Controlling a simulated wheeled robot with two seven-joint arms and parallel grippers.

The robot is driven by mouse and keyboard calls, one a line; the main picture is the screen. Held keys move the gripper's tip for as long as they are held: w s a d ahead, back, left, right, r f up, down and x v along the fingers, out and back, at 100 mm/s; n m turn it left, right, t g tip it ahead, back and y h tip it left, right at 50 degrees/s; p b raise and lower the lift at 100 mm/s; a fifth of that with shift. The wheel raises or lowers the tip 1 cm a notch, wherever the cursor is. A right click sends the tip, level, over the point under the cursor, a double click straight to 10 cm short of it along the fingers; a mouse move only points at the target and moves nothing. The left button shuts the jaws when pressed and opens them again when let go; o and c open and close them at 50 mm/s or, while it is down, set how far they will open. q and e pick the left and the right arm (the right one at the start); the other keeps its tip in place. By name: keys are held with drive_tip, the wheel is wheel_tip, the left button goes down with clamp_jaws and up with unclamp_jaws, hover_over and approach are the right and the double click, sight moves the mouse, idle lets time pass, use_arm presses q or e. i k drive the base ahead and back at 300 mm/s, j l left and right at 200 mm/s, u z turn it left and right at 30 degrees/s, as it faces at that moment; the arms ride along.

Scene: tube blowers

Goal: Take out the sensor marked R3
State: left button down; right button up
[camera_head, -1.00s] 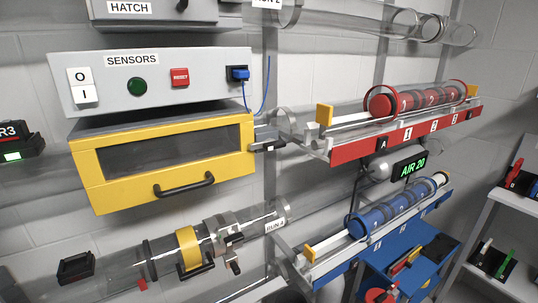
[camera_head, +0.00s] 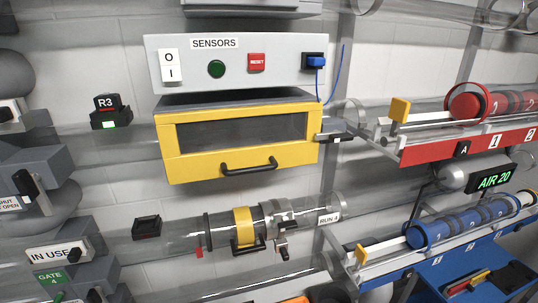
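The sensor marked R3 (camera_head: 108,112) is a small black block with a white R3 label, a red part and a lit green window. It sits on a clear horizontal tube at the left of the head view, left of the yellow-framed box. Neither of my grippers shows in this view. The SENSORS panel (camera_head: 236,62) is above the yellow box, with an O/I switch (camera_head: 169,65), a green round button (camera_head: 216,69), a red RESET button (camera_head: 256,62) and a blue plug (camera_head: 314,61) with a blue cord.
The yellow box (camera_head: 170,150) has a dark window and a black handle (camera_head: 249,167). An empty-looking black holder (camera_head: 146,227) sits on the lower tube. Grey valve units with an IN USE sign (camera_head: 52,253) stand at left. Red (camera_head: 430,150) and blue (camera_head: 440,262) racks hold canisters at right.

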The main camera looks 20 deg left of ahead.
sight(105, 102)
drive_tip(key=u, duration=1.45)
drive_tip(key=i+j, duration=0.1)
drive_tip(key=j, duration=0.75)
drive_tip(key=i+j, duration=0.15)
drive_tip(key=j, duration=0.25)
